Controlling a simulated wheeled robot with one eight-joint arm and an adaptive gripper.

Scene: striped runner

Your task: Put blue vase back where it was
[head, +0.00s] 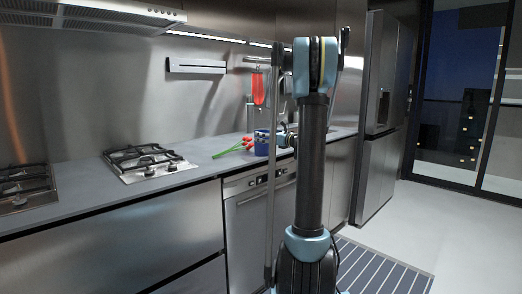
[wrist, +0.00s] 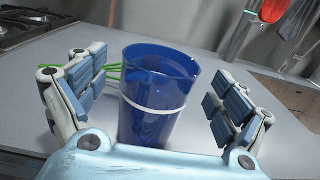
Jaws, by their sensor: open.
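The blue vase (wrist: 153,125) is a translucent blue cup-like vessel with a white band around its middle. It stands upright on the grey counter (wrist: 40,113) in the wrist view. My gripper (wrist: 160,100) is open, with one finger on each side of the vase and gaps showing between fingers and vase. The vase's lower part is hidden behind my gripper's palm. My gripper (head: 285,138) is mostly hidden there too.
Red flowers with green stems (head: 233,149) lie on the counter left of the vase. A gas hob (head: 148,163) is further left. Red utensils (head: 258,89) hang on the back wall. A wooden board (wrist: 292,97) is at right in the wrist view. A striped runner (head: 385,270) lies on the floor.

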